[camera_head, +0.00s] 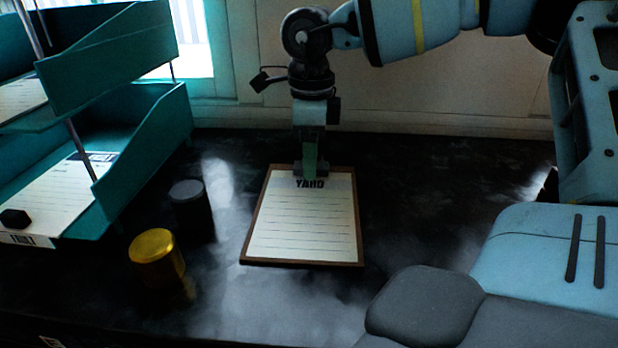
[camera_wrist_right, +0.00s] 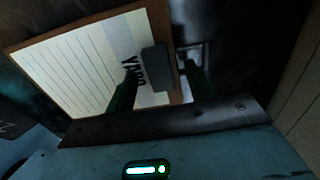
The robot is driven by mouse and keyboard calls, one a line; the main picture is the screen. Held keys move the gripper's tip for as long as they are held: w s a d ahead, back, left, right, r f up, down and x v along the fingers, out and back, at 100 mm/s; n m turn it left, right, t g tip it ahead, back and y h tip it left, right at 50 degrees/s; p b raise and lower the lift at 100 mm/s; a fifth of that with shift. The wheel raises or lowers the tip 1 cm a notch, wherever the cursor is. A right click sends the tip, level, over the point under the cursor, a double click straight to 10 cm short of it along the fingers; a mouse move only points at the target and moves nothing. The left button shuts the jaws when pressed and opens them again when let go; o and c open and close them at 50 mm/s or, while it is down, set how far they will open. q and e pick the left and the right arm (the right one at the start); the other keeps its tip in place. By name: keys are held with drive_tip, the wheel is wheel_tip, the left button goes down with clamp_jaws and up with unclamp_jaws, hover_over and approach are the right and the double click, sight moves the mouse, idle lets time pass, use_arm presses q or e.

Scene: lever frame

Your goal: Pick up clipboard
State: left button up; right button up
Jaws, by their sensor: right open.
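The clipboard (camera_head: 303,228) lies flat on the dark table, a brown board with a lined white sheet headed "YARD". In the right wrist view the clipboard (camera_wrist_right: 80,65) fills the upper left, with a dark grey clip (camera_wrist_right: 157,68) at its top edge. My right gripper (camera_head: 311,175) points down at the clipboard's far top edge, beside the heading. In the wrist view its two dark fingers (camera_wrist_right: 160,88) are apart, one over the sheet and one past the board's edge, with the clip between them. I cannot tell whether they touch the board. My left gripper is not in view.
A teal two-tier paper tray (camera_head: 140,140) with papers stands at the left. A yellow cylinder (camera_head: 156,258) and a dark cylinder (camera_head: 190,208) stand between the tray and the clipboard. The table right of the clipboard (camera_head: 430,200) is clear.

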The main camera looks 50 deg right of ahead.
drive_tip(key=shift+f, duration=0.35)
drive_tip(key=shift+c, duration=0.2)
drive_tip(key=c, duration=1)
drive_tip(key=shift+o, duration=0.2)
drive_tip(key=shift+r, duration=0.1)
